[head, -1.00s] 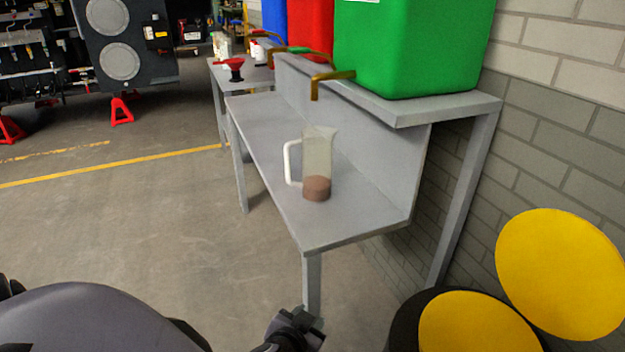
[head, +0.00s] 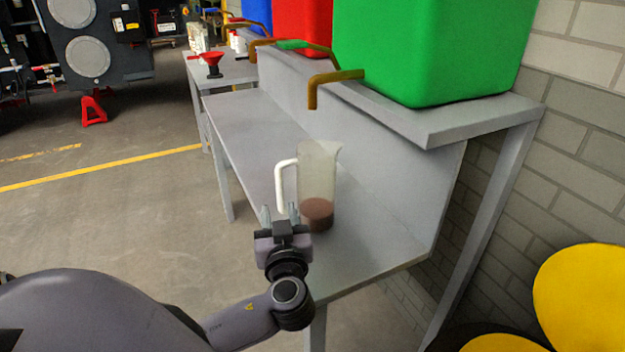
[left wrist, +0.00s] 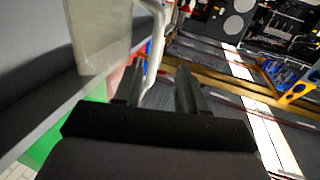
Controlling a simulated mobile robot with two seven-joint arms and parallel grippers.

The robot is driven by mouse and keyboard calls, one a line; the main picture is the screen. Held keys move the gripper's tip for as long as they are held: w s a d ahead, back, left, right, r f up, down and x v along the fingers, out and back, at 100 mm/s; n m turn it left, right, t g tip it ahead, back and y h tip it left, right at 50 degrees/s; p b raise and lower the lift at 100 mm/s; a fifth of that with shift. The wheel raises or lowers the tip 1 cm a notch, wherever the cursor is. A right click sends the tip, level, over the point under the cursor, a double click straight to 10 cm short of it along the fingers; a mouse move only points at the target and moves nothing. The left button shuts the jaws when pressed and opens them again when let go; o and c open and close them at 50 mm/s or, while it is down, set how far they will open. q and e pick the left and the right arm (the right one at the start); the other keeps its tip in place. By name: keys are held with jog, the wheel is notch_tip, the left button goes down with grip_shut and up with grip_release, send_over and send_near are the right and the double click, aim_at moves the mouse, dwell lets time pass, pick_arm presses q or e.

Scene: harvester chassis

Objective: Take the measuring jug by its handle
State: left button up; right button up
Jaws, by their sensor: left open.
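The measuring jug (head: 317,178) is clear, with brown liquid at the bottom and a white handle on its left side. It stands upright on the lower shelf of the grey bench (head: 375,245). My left gripper (head: 280,214) is open, just in front of and below the handle (head: 281,185) in the head view. In the left wrist view the open fingers (left wrist: 160,88) point toward the white handle (left wrist: 156,45), and the jug (left wrist: 100,35) fills the upper left. I cannot tell whether a finger touches the handle. My right gripper is not in view.
Green (head: 425,50) and red (head: 300,30) containers with brass taps stand on the bench's upper shelf; one tap (head: 330,82) hangs above the jug. Yellow lids (head: 580,295) are at lower right.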

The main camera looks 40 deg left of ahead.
aim_at(280, 194)
pick_arm(q)
jog(key=x, duration=0.2)
jog(key=p+x, duration=0.1)
jog(key=x, duration=0.1)
jog(key=p+x, duration=0.1)
jog(key=x, duration=0.1)
jog(key=shift+w+d+r, duration=0.1)
jog(key=shift+w, duration=0.35)
jog(key=shift+w+a, duration=0.3)
jog(key=shift+a, duration=0.1)
grip_shut()
